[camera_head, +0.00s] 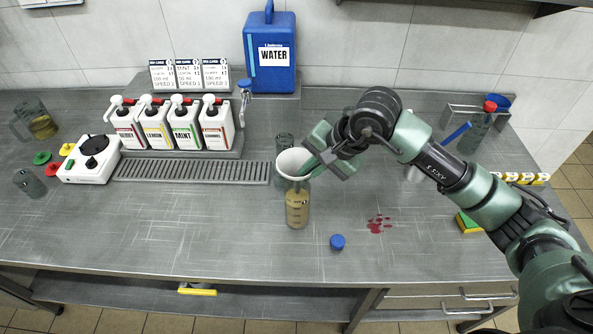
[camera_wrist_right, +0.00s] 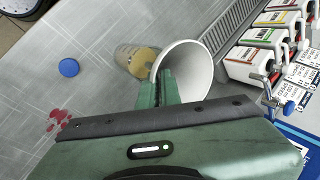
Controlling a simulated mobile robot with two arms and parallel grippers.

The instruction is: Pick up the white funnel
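The white funnel (camera_head: 292,163) is upright, wide mouth up, over a clear bottle (camera_head: 297,209) of yellowish liquid on the metal counter. I cannot tell whether its stem is still inside the bottle's neck. In the right wrist view the funnel (camera_wrist_right: 190,75) partly covers the bottle (camera_wrist_right: 130,58). My right gripper (camera_head: 309,167) is at the funnel's right edge in the head view. Its green fingers (camera_wrist_right: 159,88) are close together, one on each side of the funnel wall, and look shut on it. My left gripper is not in view.
A blue cap (camera_head: 337,242) and a red spill (camera_head: 379,224) lie on the counter. A dark glass (camera_head: 284,145) stands behind the funnel. White dispensers (camera_head: 170,125) stand behind a drain grate (camera_head: 190,172). A blue water container (camera_head: 270,55) is at the back. The front counter is mostly clear.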

